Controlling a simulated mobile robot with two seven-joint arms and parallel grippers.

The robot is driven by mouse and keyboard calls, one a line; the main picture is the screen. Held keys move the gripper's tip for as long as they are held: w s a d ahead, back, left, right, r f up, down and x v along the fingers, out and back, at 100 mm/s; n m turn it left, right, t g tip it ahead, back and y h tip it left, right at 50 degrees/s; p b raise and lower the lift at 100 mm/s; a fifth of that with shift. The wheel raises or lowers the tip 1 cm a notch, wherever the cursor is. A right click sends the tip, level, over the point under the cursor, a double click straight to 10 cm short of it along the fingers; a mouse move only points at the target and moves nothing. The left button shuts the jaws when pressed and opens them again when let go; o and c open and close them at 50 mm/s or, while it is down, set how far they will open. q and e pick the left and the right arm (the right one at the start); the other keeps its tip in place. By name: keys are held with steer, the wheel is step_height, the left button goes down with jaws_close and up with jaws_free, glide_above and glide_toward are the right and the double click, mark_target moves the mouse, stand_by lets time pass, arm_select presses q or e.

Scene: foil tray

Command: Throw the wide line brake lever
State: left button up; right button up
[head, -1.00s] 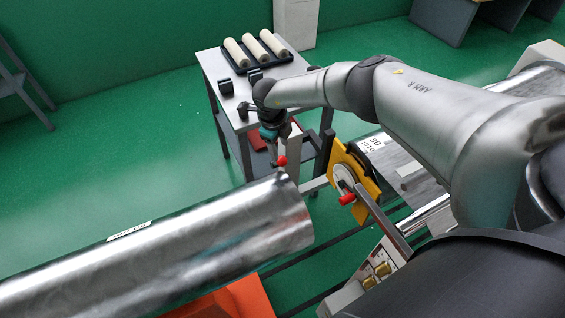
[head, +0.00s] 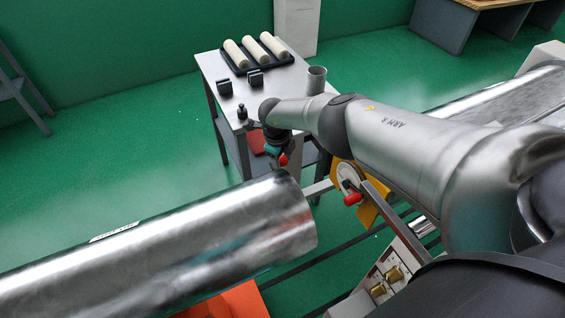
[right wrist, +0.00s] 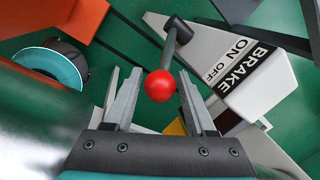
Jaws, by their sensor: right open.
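The brake lever shows in the right wrist view as a red ball knob (right wrist: 160,86) on a dark rod (right wrist: 172,45). The rod rises from a pale housing with a black-and-white plate (right wrist: 238,68) reading BRAKE, ON and OFF. My right gripper (right wrist: 160,73) is open, with one finger on each side of the knob in that view; I cannot tell if either touches. In the head view the red knob (head: 283,160) shows just below my right gripper (head: 278,155), near the end of the large metal roll (head: 150,255). The lever's rod is mostly hidden there. My left gripper is out of view.
A red handle (head: 352,199) sits on a yellow-backed fixture (head: 368,212) right of the knob. A small table (head: 215,70) behind carries a black tray of pale rolls (head: 236,54) and a metal cup (head: 317,80). An orange part (head: 235,302) lies below the roll.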

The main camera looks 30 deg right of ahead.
jaws_close()
stand_by(0.4)
stand_by(1.0)
